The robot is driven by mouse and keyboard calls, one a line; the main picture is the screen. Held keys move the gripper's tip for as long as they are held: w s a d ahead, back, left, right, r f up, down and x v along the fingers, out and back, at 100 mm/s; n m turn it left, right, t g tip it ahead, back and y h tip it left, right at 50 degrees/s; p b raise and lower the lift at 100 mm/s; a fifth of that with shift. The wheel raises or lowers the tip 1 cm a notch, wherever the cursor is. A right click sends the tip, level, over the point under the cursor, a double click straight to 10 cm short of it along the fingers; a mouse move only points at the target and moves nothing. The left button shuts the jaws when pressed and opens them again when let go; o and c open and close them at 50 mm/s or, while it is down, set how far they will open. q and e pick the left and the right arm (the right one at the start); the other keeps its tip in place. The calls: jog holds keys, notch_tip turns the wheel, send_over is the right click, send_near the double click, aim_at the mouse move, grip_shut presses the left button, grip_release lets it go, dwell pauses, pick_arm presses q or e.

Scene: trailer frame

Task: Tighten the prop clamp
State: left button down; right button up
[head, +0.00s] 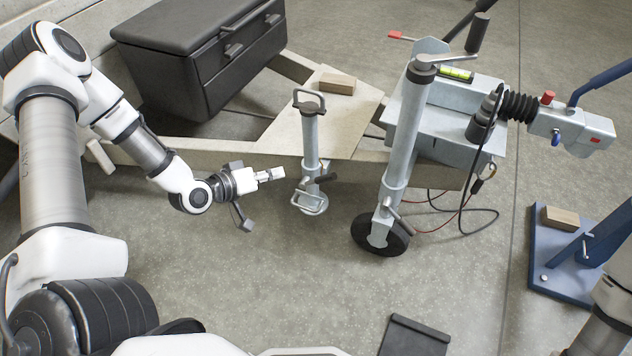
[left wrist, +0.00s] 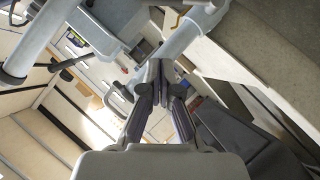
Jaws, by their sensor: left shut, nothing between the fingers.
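The prop (head: 311,140) is a grey tube with a looped handle on top and a foot plate at the bottom. It stands upright at the trailer frame's edge. Its clamp has a dark lever (head: 321,179) low on the tube, pointing right. My left gripper (head: 277,174) is shut and empty, just left of the prop at about the lever's height, apart from the lever. In the left wrist view the closed fingers (left wrist: 160,72) point toward a grey tube (left wrist: 192,35), and I cannot make out the lever there. My right gripper is out of view.
The jockey wheel tube (head: 405,140), with its own small lever and black wheel (head: 380,235), stands right of the prop. A black storage box (head: 200,60) sits behind. A wood block (head: 337,83) lies on the frame. A blue stand (head: 560,265) is at right. Floor in front is mostly clear.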

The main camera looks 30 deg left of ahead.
pick_arm(q)
jog(key=b, duration=0.6)
send_over(319, 179)
jog(key=s+a, duration=0.3)
notch_tip(319, 179, down, 5)
jog(key=shift+w+d+f+b, duration=0.4)
jog(key=shift+d+f+b, duration=0.1)
jog(key=shift+d+b, duration=0.15)
jog(key=shift+w+d+f+b, duration=0.35)
jog(key=shift+d+f+b, duration=0.15)
jog(key=shift+d, duration=0.1)
